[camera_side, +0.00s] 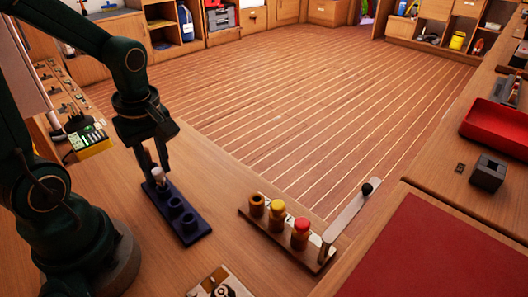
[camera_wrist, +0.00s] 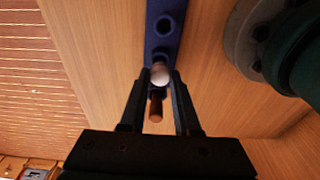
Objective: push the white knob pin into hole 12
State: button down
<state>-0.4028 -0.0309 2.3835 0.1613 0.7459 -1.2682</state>
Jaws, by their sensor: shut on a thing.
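The white knob pin (camera_side: 158,173) is between the fingers of my gripper (camera_side: 153,166), which is shut on it above the far end of a dark blue rack (camera_side: 165,207). In the wrist view the pale round knob (camera_wrist: 160,74) sits between the two fingers (camera_wrist: 160,82), with a brown shaft-like part (camera_wrist: 156,105) beyond it. I cannot tell whether the pin's lower end is in the rack. A wooden block (camera_side: 290,240) holds a brown open-topped socket (camera_side: 257,205), a yellow-topped piece (camera_side: 277,215) and a red-topped piece (camera_side: 300,234). No hole number is legible.
A flat lever with a black ball (camera_side: 368,188) rises at the wooden block's right end. A red tray (camera_side: 497,127) and a dark box (camera_side: 488,173) lie at the right. A yellow device (camera_side: 90,143) stands at the left. Bare wood lies between the rack and block.

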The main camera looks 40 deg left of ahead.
aim_at(156, 169)
jog(key=shift+r, duration=0.1)
jog(key=shift+w+r, duration=0.1)
jog(key=shift+r, duration=2.6)
